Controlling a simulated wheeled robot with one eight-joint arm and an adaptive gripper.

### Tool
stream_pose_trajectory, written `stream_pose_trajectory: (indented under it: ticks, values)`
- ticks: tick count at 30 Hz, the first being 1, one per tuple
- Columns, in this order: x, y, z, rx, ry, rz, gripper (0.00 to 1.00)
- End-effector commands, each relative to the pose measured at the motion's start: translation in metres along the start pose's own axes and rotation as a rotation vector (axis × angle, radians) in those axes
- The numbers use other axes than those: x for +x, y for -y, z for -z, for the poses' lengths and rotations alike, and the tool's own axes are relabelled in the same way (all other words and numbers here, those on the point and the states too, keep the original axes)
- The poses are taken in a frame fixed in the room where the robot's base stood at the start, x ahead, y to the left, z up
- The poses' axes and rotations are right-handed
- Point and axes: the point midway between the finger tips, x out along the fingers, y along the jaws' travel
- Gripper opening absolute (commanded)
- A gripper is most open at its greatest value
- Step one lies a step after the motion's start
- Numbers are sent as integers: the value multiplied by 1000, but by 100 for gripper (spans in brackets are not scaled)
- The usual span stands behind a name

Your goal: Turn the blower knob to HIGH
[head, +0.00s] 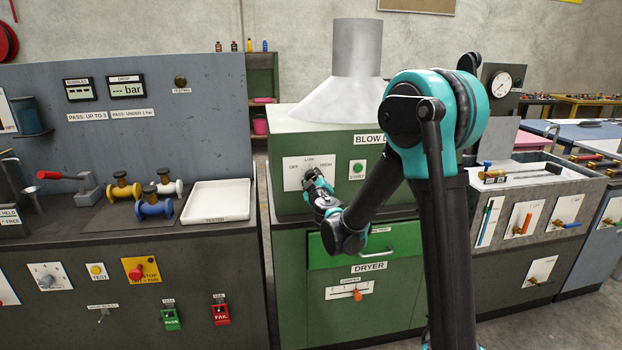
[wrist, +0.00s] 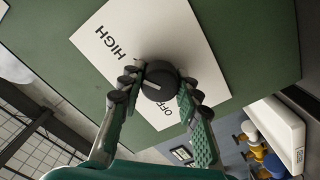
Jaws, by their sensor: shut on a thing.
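The blower knob (wrist: 160,82) is round and dark, on a white plate (wrist: 185,40) on the green dryer's front. A short pale mark shows on its face; I cannot tell exactly which label it points at. The HIGH label (wrist: 110,43) is clear of the fingers and the OFF label (wrist: 166,112) sits close to the knob. The LOW label (head: 309,160) shows in the head view but is hidden in the wrist view. My gripper (wrist: 158,86) has its fingers on both sides of the knob, shut on it. In the head view my gripper (head: 312,180) covers the knob.
A green START button (head: 357,169) is right of the plate. Below are the green drawer (head: 340,252) with its handle and the damper slider (head: 356,295).

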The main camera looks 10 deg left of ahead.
Motion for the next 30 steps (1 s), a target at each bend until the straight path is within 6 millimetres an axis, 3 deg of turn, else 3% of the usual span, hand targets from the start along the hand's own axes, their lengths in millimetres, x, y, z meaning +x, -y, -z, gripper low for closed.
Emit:
stream_pose_trajectory:
  ticks: [3, 4, 9, 20, 23, 30]
  values:
    - [-1, 0, -1, 1, 1, 0, 4]
    - [-1, 0, -1, 1, 1, 0, 34]
    - [-1, 0, 0, 1, 0, 0, 54]
    - [-4, 0, 0, 0, 0, 0, 54]
    - [-14, 0, 0, 0, -1, 1, 54]
    - [-62, 0, 0, 0, -1, 1, 54]
